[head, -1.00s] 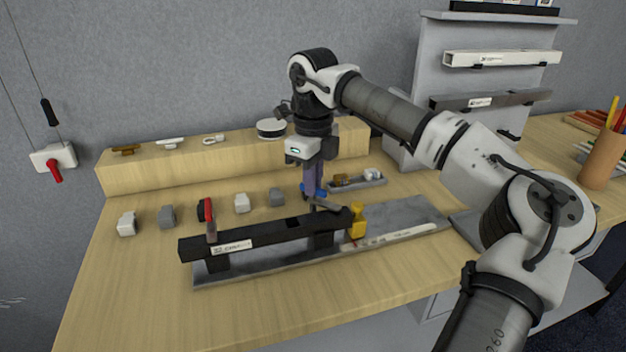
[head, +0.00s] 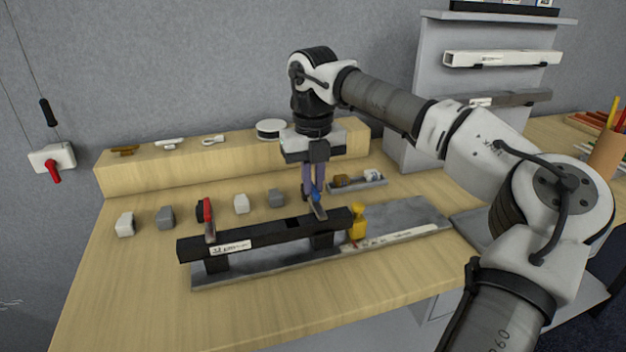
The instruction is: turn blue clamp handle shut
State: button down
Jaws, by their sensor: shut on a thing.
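The blue clamp handle (head: 316,195) stands just behind the long black bar (head: 270,234), right of its middle. Its grey metal arm (head: 319,211) points toward the front, with its tip over or on the bar; I cannot tell if it touches. My gripper (head: 313,191) points straight down with its two purplish fingers shut on the blue handle. The fingers hide part of the handle and the clamp's base. A red-handled clamp (head: 208,215) is at the bar's left part and a yellow one (head: 357,221) is at its right end.
The bar rests on supports on a grey metal plate (head: 405,216). Several small grey and white blocks (head: 241,204) stand behind it on the left. A wooden ledge (head: 170,172) runs along the wall. The front left of the table is clear.

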aim_at(313, 187)
dwell(0.5)
jog(key=c, duration=1.5)
grip_release()
notch_tip(313, 187, up, 14)
jog(key=shift+f, duration=0.1)
jog(key=shift+s, duration=0.1)
